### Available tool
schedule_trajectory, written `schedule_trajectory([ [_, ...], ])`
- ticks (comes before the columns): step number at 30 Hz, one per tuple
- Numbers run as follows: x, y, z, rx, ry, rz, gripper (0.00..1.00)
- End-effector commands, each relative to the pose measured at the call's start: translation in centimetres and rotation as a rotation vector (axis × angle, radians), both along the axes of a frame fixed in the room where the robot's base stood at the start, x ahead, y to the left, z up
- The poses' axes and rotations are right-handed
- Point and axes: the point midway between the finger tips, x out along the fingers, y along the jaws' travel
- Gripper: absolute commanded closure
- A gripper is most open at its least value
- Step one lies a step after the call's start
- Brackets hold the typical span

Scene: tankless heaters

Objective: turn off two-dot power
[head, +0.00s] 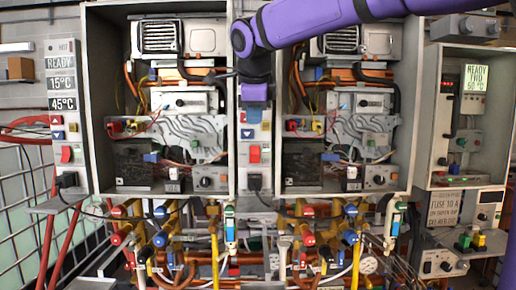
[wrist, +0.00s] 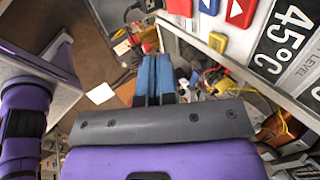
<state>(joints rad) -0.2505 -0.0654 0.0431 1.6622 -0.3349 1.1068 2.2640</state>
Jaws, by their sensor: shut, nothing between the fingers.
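A red power rocker (head: 254,154) sits on the narrow control panel between the two open heater cabinets. A second red rocker (head: 66,154) sits on the left panel under its 45°C display. I cannot make out dot marks on either. In the wrist view my gripper's blue fingers (wrist: 153,75) are together and empty. Beyond and right of them are a red rocker (wrist: 180,7), a yellow button (wrist: 218,41) and a red triangle button (wrist: 240,11), apart from the fingers.
The left heater cabinet (head: 87,100) and right heater cabinet (head: 403,110) have exposed wiring. A separate unit at right has a READY TWO 50°C display (head: 475,78). Pipes and valves crowd below. A black plug (head: 254,182) sits under the middle rocker.

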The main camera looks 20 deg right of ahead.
Motion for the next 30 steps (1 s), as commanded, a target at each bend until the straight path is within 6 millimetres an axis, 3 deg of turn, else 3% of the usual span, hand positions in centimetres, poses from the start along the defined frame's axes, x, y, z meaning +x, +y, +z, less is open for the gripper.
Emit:
schedule_trajectory([
  [11, 0.6, -0.2, -1.1, -0.001, 0.001, 0.0, 1.0],
  [25, 4.8, -1.6, -8.3, -0.001, 0.004, 0.0, 1.0],
  [30, 6.7, -2.2, -9.7, -0.001, 0.001, -0.001, 1.0],
])
